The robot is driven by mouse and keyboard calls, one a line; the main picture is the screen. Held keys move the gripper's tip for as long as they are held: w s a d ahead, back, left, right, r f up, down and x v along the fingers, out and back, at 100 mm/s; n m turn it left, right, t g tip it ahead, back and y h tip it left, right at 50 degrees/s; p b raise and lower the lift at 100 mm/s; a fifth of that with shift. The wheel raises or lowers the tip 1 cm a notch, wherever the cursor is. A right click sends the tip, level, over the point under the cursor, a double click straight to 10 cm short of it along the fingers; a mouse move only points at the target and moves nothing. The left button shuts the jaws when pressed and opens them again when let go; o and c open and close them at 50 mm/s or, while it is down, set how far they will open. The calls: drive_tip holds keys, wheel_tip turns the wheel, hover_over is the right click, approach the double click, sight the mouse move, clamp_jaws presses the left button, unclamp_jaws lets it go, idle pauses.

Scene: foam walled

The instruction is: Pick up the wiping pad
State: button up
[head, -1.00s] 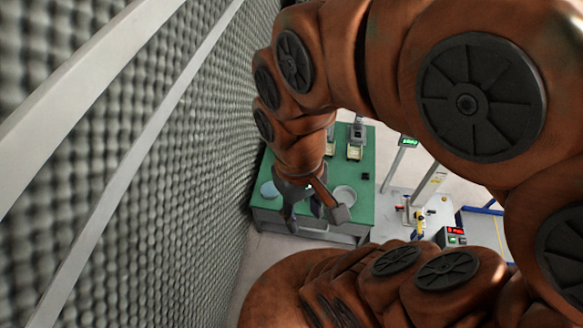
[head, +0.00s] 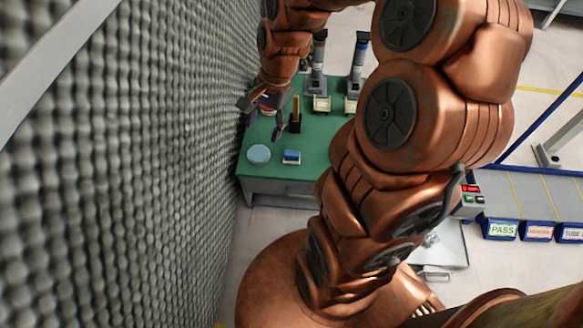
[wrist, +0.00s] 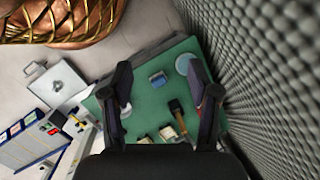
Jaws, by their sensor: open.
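A small blue block-like pad (head: 291,157), which looks like the wiping pad, lies on the green table top (head: 315,168) near its front edge, right of a pale blue disc (head: 259,154). In the wrist view the blue pad (wrist: 157,79) shows between my fingers, beyond them on the table. My gripper (head: 262,115) is open and empty over the table's left part, behind the pad in the head view and apart from it. In the wrist view my gripper (wrist: 159,70) has its fingers spread wide; the right finger partly covers the pale disc (wrist: 184,63).
A dark upright tool with a tan top (head: 295,115) stands beside my gripper. Two grey stands (head: 318,65) with pale trays are at the table's back. A grey foam wall (head: 120,180) runs close along the table's left side. Blue labelled bins (head: 501,230) stand at the right.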

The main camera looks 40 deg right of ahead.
drive_tip(key=w+d+f+m+t+b, duration=0.1)
drive_tip(key=w+d+f+m+b, duration=0.2)
drive_tip(key=f, duration=0.4)
drive_tip(key=w+d+f+m+b, duration=0.2)
drive_tip(key=d+f+m+b, duration=0.15)
drive_tip(key=f, duration=0.25)
drive_tip(key=m+t+b, duration=0.1)
drive_tip(key=m+b, duration=0.5)
drive_tip(key=b, duration=0.1)
hover_over(292, 153)
drive_tip(key=s+d, duration=0.2)
wheel_tip(292, 153, down, 14)
drive_tip(key=shift+a+f, duration=0.1)
drive_tip(key=shift+f, duration=0.05)
drive_tip(key=shift+f+t+y, duration=0.3)
drive_tip(key=shift+f, duration=0.05)
drive_tip(key=shift+b+x, duration=1.6)
drive_tip(key=shift+x, duration=1.95)
drive_tip(key=shift+w, duration=0.15)
drive_tip(key=shift+c, duration=0.4)
clamp_jaws()
